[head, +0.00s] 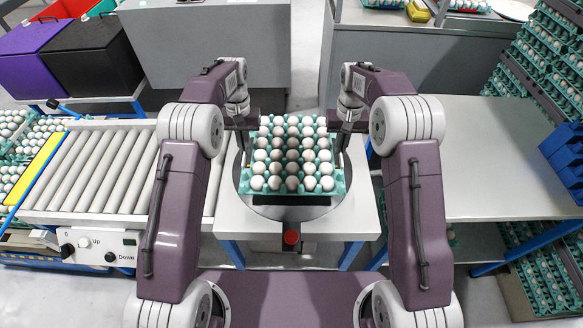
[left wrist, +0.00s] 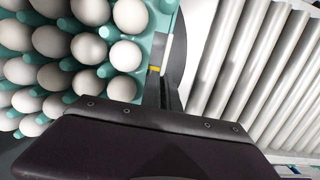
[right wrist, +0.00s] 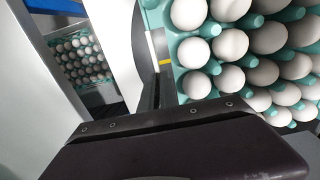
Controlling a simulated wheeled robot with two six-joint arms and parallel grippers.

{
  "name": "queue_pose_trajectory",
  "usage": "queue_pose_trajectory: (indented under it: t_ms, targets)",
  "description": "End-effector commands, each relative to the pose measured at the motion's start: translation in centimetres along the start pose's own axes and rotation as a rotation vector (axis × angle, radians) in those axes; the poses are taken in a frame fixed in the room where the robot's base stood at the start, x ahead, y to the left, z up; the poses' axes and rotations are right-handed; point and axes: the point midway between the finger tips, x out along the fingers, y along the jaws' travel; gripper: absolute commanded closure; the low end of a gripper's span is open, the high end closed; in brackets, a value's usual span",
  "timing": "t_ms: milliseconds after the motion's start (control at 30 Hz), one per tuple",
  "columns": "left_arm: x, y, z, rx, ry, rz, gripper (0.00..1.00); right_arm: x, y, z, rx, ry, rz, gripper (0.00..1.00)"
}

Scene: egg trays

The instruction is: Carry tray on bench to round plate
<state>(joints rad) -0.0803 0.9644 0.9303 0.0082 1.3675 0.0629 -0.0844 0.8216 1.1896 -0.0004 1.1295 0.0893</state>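The teal egg tray (head: 244,186), full of white eggs, is level over the round plate (head: 262,210) on a white stand between my arms. A dark strip shows under its front edge; I cannot tell whether the tray touches the plate. My left gripper (head: 246,160) is at the tray's left side, its narrow fingers close together at the rim. My right gripper (head: 340,158) is at the right side in the same way. The tray's edge also shows in the left wrist view (left wrist: 158,50) and the right wrist view (right wrist: 160,45). Both grippers appear shut on the rim.
A bare white bench (head: 490,170) is at right, with stacked egg trays (head: 540,60) and a blue crate (head: 566,150). A red button (head: 291,237) sits at the stand's front.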

Motion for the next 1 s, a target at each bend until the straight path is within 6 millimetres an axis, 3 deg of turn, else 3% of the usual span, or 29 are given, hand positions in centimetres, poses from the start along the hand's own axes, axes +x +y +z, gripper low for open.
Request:
queue_pose_trajectory:
  t_ms: [367, 1000]
  targets:
    - [0.2, 0.0, -0.1, 0.002, 0.002, 0.000, 1.00, 0.2, -0.1, -0.1, 0.000, 0.005, -0.001, 1.00]
    - [4.3, 0.0, -0.6, 0.002, 0.002, 0.000, 1.00, 4.3, -0.1, -0.1, 0.000, 0.005, -0.001, 1.00]
